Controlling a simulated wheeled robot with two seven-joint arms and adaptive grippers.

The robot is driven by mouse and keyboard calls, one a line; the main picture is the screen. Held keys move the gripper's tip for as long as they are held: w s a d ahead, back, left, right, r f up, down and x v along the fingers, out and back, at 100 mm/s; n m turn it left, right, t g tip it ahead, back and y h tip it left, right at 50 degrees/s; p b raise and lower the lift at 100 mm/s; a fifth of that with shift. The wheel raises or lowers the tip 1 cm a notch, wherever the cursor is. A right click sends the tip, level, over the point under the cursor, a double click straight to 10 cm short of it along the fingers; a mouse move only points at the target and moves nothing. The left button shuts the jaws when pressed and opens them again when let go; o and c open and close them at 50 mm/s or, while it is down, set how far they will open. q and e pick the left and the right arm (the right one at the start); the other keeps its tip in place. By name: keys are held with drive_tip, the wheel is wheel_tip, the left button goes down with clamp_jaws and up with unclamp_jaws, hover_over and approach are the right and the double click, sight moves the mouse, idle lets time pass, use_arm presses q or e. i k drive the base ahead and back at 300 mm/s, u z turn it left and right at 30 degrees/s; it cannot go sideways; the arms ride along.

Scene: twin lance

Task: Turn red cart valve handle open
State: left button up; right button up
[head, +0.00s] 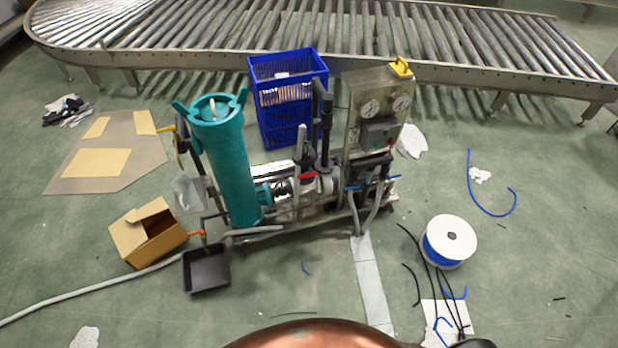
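A wheeled pump cart with a teal filter cylinder (229,165) and a metal gauge panel (372,95) stands in the middle of the floor. A small red handle (307,175) shows low on the pipework between the cylinder and the panel. It looks roughly level, but it is too small to tell its exact position. An orange-red handle (195,234) sits on the low outlet at the left, above a black tray. Blue handles (353,188) are below the panel. Neither of my grippers is in view.
A roller conveyor (300,30) crosses the back, with a blue crate (285,105) behind the cart. A cardboard box (148,235), black tray (206,268) and grey hose (100,288) lie at left. A cable spool (434,250) and loose cables lie at right. Floor in front is mostly clear.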

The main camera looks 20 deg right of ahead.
sight(311, 174)
drive_tip(key=k, duration=0.6)
drive_tip(key=z, duration=0.5)
drive_tip(key=i, duration=1.15)
drive_tip(key=u, duration=0.55)
drive_tip(key=i, duration=0.4)
drive_tip(key=u, duration=0.4)
